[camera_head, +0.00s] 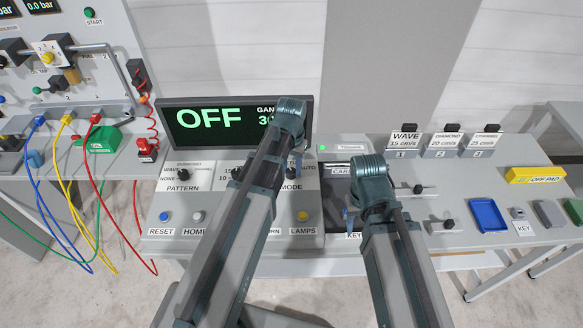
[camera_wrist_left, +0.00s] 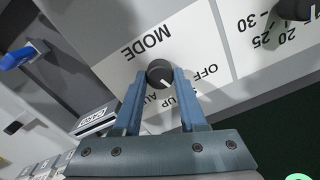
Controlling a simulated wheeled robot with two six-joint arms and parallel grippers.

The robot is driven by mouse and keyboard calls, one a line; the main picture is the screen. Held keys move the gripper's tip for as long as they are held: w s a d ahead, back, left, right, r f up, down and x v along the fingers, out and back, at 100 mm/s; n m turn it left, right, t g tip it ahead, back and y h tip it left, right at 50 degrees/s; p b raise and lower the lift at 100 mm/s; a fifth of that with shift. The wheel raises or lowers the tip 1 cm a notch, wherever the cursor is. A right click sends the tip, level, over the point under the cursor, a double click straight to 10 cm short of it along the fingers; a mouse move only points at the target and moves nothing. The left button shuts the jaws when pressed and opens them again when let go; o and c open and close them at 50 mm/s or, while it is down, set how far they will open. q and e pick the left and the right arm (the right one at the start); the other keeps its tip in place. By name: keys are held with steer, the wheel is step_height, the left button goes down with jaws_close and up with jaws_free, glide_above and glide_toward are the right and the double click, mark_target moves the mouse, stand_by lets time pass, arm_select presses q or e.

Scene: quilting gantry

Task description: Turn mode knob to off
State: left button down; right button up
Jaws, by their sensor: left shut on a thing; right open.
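The mode knob (camera_wrist_left: 160,73) is a round dark knob with a white pointer line, on a white plate marked MODE, OFF and, partly covered, UP and AU. In the left wrist view its pointer aims to the lower right, toward the UP mark rather than straight at OFF. My left gripper (camera_wrist_left: 159,76) is shut on the knob, a blue finger on each side. In the head view my left gripper (camera_head: 296,164) is over the MODE label, and the knob is hidden. My right gripper (camera_head: 349,216) points down near the KEY label, its fingers mostly hidden.
A dark display (camera_head: 235,125) behind the knobs reads OFF in large green letters. The pattern knob (camera_head: 183,170) is to the left. A blue tray (camera_head: 488,215) lies at right.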

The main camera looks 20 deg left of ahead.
arm_select(q)
steer(key=n, duration=0.4)
steer(key=shift+n, duration=0.3)
stand_by(0.4)
